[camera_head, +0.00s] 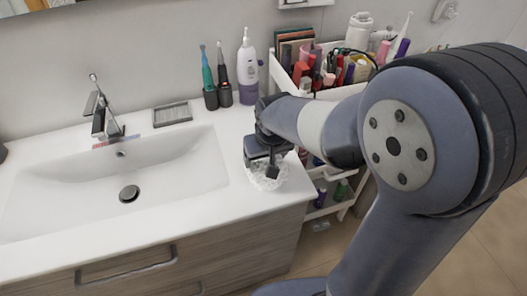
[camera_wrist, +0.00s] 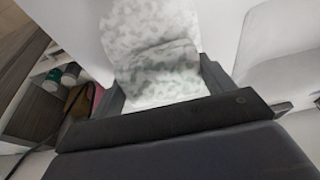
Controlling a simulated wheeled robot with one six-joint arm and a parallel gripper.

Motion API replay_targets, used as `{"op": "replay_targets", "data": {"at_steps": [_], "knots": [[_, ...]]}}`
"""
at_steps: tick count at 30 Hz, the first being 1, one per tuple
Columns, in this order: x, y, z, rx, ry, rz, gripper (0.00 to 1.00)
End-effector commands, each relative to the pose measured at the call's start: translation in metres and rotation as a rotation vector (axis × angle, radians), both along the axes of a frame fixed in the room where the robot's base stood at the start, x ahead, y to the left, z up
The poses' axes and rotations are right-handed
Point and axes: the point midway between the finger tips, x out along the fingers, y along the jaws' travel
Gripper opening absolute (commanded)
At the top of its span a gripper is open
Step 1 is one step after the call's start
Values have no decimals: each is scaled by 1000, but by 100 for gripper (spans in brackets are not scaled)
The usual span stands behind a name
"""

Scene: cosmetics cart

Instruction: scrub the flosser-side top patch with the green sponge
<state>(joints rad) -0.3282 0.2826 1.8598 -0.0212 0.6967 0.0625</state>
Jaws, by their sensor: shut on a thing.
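My gripper (camera_head: 268,168) is low over the right end of the white counter, on the flosser's side of the sink. In the wrist view my gripper (camera_wrist: 165,85) is shut on a pale block mottled with green (camera_wrist: 165,72), which I take to be the green sponge under whitish foam. A whitish, lumpy foam patch (camera_head: 270,183) lies on the counter under and around my fingertips. It also shows in the wrist view (camera_wrist: 145,18), just beyond the sponge. The sponge's underside is hidden, and the head view does not show the sponge clearly. The white-and-purple flosser (camera_head: 247,72) stands behind my gripper.
The sink basin (camera_head: 60,185) and faucet (camera_head: 103,110) are to the left. Two electric toothbrushes (camera_head: 209,80) stand left of the flosser, with a grey soap tray (camera_head: 172,114) nearby. A loaded white cart (camera_head: 325,92) stands right of the counter's edge, partly behind my arm.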

Motion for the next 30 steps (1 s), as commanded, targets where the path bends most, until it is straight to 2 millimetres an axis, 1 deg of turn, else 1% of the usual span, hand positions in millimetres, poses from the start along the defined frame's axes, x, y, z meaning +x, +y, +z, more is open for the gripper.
{"op": "replay_targets", "data": {"at_steps": [6, 13, 24, 30], "knots": [[-17, -5, 1, 1, -2, 0, 58], [-24, -7, 1, 0, -1, 0, 58], [-55, -16, 0, 0, -2, 1, 58], [-63, -18, -1, 0, 0, 1, 58]]}}
